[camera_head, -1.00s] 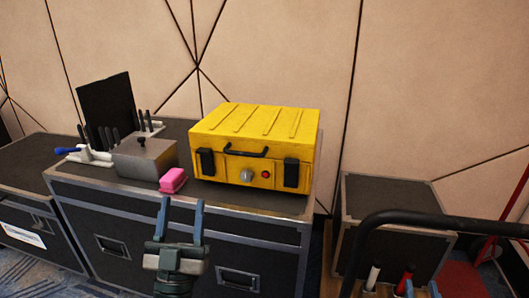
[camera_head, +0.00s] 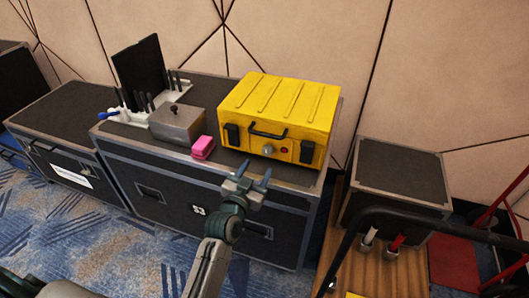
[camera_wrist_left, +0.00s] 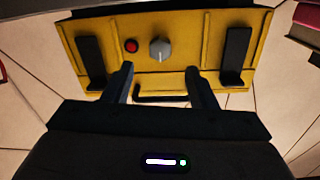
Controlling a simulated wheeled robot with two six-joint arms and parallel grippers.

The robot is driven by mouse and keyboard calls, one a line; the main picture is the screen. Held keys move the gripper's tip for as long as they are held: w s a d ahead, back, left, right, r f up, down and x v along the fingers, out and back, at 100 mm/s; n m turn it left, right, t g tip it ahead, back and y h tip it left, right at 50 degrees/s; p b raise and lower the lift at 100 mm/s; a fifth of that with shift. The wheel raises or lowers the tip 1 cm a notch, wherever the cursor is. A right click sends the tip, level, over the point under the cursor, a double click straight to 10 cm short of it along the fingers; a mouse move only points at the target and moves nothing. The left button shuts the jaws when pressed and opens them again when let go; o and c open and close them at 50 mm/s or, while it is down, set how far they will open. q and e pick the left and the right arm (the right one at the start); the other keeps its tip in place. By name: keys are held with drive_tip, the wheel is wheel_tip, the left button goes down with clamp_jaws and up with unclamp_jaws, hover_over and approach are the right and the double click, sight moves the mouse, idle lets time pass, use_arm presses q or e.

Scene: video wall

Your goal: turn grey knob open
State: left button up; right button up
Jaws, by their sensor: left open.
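A grey knob (camera_head: 268,149) sits on the front panel of the yellow case (camera_head: 310,110). It also shows in the left wrist view (camera_wrist_left: 159,49), beside a red button (camera_wrist_left: 131,45). The angle of the knob's marking is too small to read in the head view. My left gripper (camera_head: 255,169) is open and empty, in front of the case and just below the knob in the picture. In the left wrist view its two fingers (camera_wrist_left: 159,74) are spread on either side of the knob's line, apart from it. My right gripper does not clearly show.
The yellow case stands on a black flight case (camera_head: 170,200). A pink block (camera_head: 203,147) and a grey lidded box (camera_head: 177,124) are left of it. The case's black handle (camera_head: 266,132) is close to the knob. A black cart rail (camera_head: 420,217) crosses the lower right.

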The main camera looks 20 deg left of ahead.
sight(266, 152)
use_arm(q)
drive_tip(key=w, duration=0.7)
drive_tip(key=shift+d+p, duration=0.2)
drive_tip(key=shift+p, duration=0.15)
use_arm(e)
drive_tip(key=f, duration=0.1)
drive_tip(key=s+f, duration=0.1)
drive_tip(key=shift+d+f, duration=0.1)
drive_tip(key=shift+f, duration=0.2)
use_arm(q)
drive_tip(key=shift+s, duration=0.1)
drive_tip(key=c, duration=1)
